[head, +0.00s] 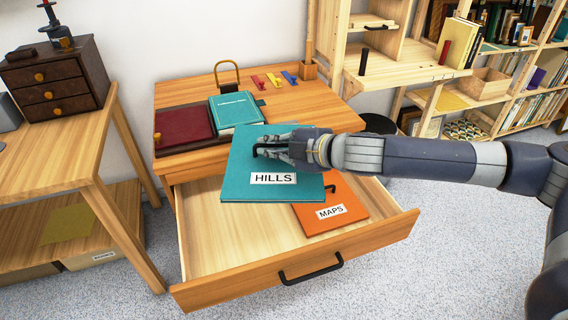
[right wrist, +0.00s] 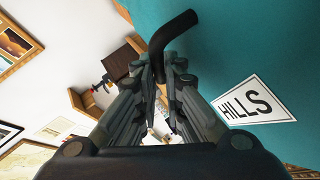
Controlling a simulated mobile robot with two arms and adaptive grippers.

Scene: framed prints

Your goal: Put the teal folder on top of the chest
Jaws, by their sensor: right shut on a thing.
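The teal folder (head: 255,185) is labelled HILLS and hangs above the open drawer. My right gripper (head: 262,150) is shut on the black handle of this folder; the handle (right wrist: 175,45) also shows between the fingers in the right wrist view. The folder's teal face (right wrist: 245,50) fills the right of that view. The chest (head: 55,80) is small and dark brown with several drawers and yellow knobs. It stands on the wooden table at the left, well apart from the folder. A dark object (head: 56,28) stands on its top. My left gripper is not in view.
The pulled-out drawer (head: 345,250) holds an orange folder (head: 325,208) labelled MAPS, partly under the teal one. The desk (head: 180,95) carries a dark red book (head: 184,126), a teal book (head: 236,110) and small clips. A gap separates desk and left table (head: 60,140). Shelves stand at right.

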